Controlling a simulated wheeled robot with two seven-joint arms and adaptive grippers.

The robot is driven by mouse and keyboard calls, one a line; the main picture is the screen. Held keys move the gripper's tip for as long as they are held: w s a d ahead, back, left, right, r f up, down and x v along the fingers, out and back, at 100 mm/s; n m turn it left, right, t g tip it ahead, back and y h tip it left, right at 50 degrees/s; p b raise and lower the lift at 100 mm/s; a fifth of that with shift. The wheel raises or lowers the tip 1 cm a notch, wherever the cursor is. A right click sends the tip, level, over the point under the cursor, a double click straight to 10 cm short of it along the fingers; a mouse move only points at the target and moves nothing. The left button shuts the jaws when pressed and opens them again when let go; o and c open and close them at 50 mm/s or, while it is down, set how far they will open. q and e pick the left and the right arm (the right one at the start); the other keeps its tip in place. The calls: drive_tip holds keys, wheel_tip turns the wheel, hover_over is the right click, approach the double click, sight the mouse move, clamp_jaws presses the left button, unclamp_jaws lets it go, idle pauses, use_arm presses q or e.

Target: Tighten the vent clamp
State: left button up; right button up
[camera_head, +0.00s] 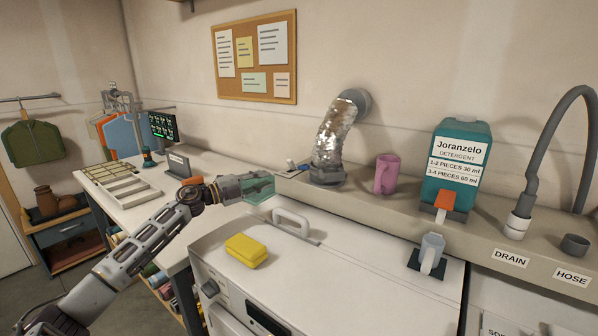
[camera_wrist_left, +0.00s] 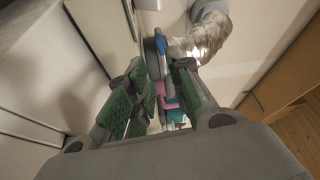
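The silver foil vent duct (camera_head: 333,135) bends down from a grey wall collar to a grey fitting (camera_head: 327,176) on the shelf. The clamp's details are too small to make out. My left gripper (camera_head: 262,187) is above the back of the white machine, left of the duct's lower end and apart from it. In the left wrist view, the green-padded fingers (camera_wrist_left: 160,98) stand apart with a gap between them, and nothing is clearly held. The duct also shows in the left wrist view (camera_wrist_left: 208,35), beyond the fingers. My right gripper is not in view.
On the shelf stand a pink mug (camera_head: 385,174) and a teal detergent jug (camera_head: 456,165). A small blue-and-dark item (camera_head: 292,163) lies left of the duct.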

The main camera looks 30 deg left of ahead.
use_arm(q)
drive_tip(key=shift+w+d, duration=0.1)
drive_tip(key=shift+w, duration=0.15)
approach(300, 169)
drive_tip(key=shift+x, duration=2.2)
drive_tip(key=shift+p+x, duration=0.35)
drive_tip(key=shift+x, duration=1.5)
drive_tip(key=shift+w+d+r, duration=0.15)
drive_tip(key=shift+w+d, duration=0.05)
drive_tip(key=shift+w, duration=0.05)
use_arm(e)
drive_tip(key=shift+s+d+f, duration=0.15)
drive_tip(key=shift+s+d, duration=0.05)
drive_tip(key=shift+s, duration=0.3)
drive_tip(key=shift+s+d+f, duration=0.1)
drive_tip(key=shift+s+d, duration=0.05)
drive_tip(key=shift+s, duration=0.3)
use_arm(q)
drive_tip(key=c, duration=0.4)
clamp_jaws()
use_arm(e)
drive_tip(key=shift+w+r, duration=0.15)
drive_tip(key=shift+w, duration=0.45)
